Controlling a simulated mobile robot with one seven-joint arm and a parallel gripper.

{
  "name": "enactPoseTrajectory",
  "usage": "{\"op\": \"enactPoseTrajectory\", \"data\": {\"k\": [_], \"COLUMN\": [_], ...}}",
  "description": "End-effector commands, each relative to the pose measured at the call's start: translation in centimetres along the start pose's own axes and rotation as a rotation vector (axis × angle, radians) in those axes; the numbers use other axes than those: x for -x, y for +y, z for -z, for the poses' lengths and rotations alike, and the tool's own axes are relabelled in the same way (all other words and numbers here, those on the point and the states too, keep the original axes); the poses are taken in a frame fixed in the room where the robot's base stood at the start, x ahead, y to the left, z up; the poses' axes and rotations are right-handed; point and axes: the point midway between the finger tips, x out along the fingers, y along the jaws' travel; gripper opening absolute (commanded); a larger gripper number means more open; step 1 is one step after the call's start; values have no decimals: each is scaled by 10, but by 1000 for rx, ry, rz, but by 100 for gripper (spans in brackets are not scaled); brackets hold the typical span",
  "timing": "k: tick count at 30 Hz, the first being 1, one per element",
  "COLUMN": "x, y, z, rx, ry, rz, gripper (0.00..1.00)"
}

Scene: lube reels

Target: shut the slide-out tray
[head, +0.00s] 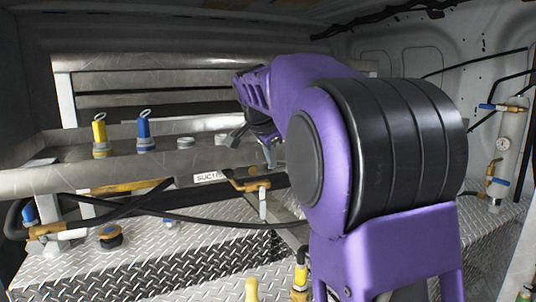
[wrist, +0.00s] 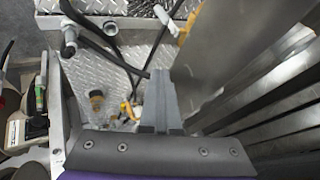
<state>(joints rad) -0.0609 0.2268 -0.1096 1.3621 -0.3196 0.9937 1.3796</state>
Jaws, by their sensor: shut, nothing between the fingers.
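The slide-out tray appears to be the long grey metal tray (head: 75,178) at left and middle of the head view. Its front wall faces me. Yellow-topped and blue-topped fittings stand in it. How far it is out is hard to tell. My gripper (head: 270,157) is at the right part of the tray, near its front edge, partly hidden by my purple arm. In the wrist view my gripper (wrist: 161,88) is shut and empty, its fingers together. A smooth metal panel (wrist: 203,55), possibly the tray, is just to their right. I cannot tell whether they touch.
A diamond-plate deck (head: 180,250) lies below the tray, with black hoses and brass valves (head: 250,183) in front. A metal rack (head: 160,62) rises behind. A gauge cylinder (head: 510,140) stands at the far right. Slats (wrist: 270,90) line the right of the wrist view.

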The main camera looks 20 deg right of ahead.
Motion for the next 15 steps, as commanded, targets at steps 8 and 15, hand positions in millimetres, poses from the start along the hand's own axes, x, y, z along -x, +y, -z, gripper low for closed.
{"op": "enactPoseTrajectory", "data": {"k": [8,15], "x": [-20,-39], "y": [-46,-76], "z": [1,1], "rx": [2,1], "ry": [0,0], "rz": [-2,-2], "gripper": [0,0]}}
